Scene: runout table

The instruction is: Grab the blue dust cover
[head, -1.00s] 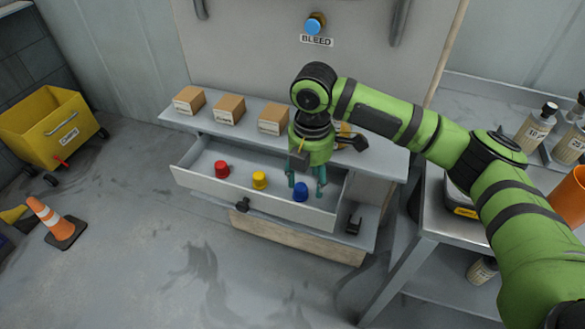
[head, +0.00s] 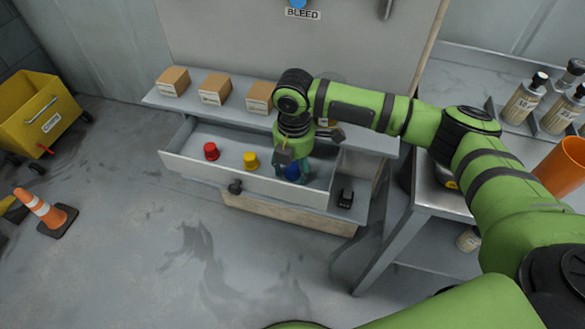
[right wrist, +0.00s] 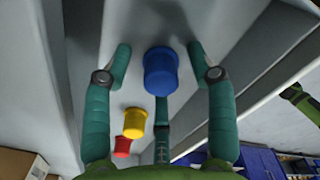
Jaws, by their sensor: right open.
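The blue dust cover (head: 292,171) stands in the open drawer (head: 225,171), at the right of a row with a yellow cover (head: 250,160) and a red cover (head: 211,151). My right gripper (head: 292,173) is down in the drawer at the blue cover and partly hides it. In the right wrist view the blue cover (right wrist: 160,71) sits between the spread fingers of the open right gripper (right wrist: 160,65). Gaps show between it and the two side fingers; I cannot tell whether the third touches it. My left gripper does not show.
Several cardboard boxes (head: 215,88) stand on the shelf above the drawer. A metal table (head: 430,190) with bottles (head: 524,99) and an orange cylinder (head: 562,168) is at the right. A yellow cart (head: 38,115) and a traffic cone (head: 42,211) are on the floor at left.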

